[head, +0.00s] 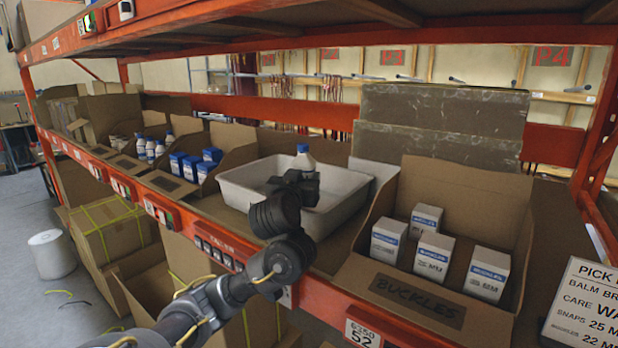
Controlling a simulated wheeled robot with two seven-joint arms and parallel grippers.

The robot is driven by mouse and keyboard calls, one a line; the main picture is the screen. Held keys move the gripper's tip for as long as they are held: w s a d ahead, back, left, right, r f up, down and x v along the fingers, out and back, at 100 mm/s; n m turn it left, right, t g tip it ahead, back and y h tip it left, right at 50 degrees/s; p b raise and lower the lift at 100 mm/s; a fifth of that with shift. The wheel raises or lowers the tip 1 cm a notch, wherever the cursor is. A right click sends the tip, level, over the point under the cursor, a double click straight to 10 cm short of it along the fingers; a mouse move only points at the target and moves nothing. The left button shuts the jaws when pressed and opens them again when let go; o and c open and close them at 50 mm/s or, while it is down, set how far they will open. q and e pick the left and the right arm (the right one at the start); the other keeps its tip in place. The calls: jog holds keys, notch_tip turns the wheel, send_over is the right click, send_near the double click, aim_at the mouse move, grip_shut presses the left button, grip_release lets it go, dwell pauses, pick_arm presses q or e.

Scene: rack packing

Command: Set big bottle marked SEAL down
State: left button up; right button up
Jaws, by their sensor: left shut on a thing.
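A bottle (304,158) with a blue cap and white body stands up above my left gripper (302,178), over the white tub (343,213) on the rack shelf. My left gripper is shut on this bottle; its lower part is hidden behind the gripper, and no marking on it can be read. The bottle looks upright. I cannot tell whether its base touches the tub floor. The part of the tub that shows looks empty. My right gripper is not in view.
A cardboard bin marked BUCKLES (417,300) with several boxes stands right of the tub. Left of it are bins with blue boxes (184,166) and blue-capped bottles (150,148). An orange shelf edge (330,310) runs in front; an upper shelf (190,18) hangs overhead.

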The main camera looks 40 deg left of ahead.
pick_arm(q)
jog(key=shift+w+f, duration=0.15)
jog(key=shift+f, duration=0.15)
jog(key=shift+f+b, duration=0.2)
jog(key=shift+b, duration=0.1)
jog(key=shift+f, duration=0.15)
jog(key=o, duration=1.1)
jog(key=shift+o, duration=0.2)
